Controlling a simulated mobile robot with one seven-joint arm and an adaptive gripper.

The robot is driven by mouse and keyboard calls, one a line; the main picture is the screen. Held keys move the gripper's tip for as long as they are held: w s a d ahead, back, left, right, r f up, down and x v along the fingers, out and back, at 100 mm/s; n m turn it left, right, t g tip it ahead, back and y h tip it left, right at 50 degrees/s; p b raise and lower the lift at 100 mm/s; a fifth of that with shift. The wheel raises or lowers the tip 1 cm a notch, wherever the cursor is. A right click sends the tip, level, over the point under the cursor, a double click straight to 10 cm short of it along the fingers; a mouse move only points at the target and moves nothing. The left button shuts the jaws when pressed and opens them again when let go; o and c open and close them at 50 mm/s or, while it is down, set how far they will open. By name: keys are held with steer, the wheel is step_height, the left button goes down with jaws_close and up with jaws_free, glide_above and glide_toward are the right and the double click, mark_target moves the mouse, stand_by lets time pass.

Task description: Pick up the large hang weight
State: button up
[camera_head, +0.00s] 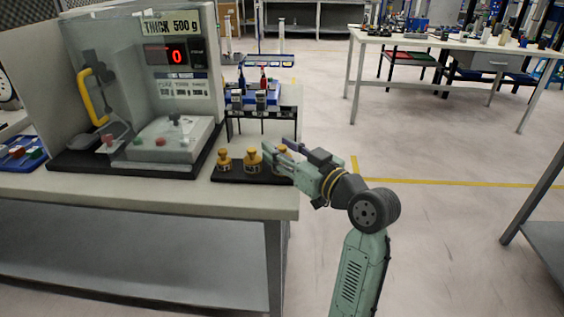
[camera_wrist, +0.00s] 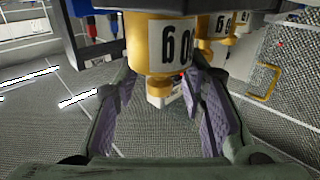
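Several gold hang weights with white labels stand in a row on a black rack at the table's right end. The rightmost weight (camera_head: 282,149) is partly hidden by my gripper (camera_head: 277,151) in the head view. In the wrist view, one gold weight (camera_wrist: 158,42) looms large at the fingertips, its label upside down and only partly readable. My gripper (camera_wrist: 162,88) is open, with a purple-padded finger to either side of this weight. I cannot tell if either pad touches it. The other two weights, left (camera_head: 224,161) and middle (camera_head: 252,161), stand clear of the fingers.
The black rack (camera_head: 232,177) sits at the table edge. A clear-walled machine (camera_head: 165,100) with a red 0 display and a "THICK 500 g" sign stands left. Behind the weights is a stand with blue and red tools (camera_head: 262,92). Open floor lies to the right.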

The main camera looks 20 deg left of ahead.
jaws_close()
stand_by(0.6)
